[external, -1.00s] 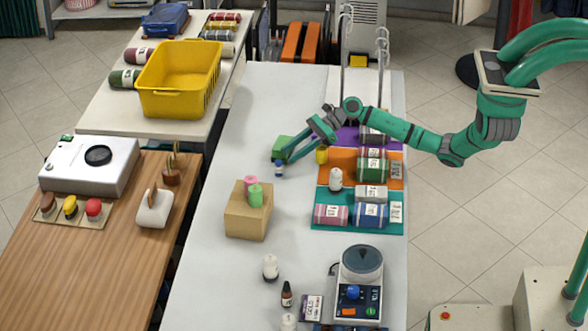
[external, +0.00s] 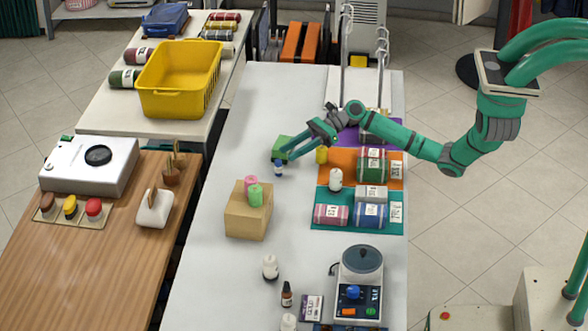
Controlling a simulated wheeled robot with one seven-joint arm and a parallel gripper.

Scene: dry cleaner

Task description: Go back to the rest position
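My green arm reaches in from the right over the long white table (external: 215,220). My gripper (external: 287,157) is low over the table's far half, beside a green block (external: 284,146) and just above a small white bottle with a blue band (external: 279,169). The view is too small to tell whether the fingers are apart or touch either thing. A yellow bottle (external: 321,155) stands to the right of the fingers, under my wrist.
Rolled garments lie on purple, orange (external: 340,164) and teal (external: 325,196) mats. A cardboard box (external: 246,222) bears pink and green spools. A metal rack (external: 346,55) stands behind. A scale-like device (external: 359,272) and bottles are in front. Side tables hold a yellow basket (external: 181,80).

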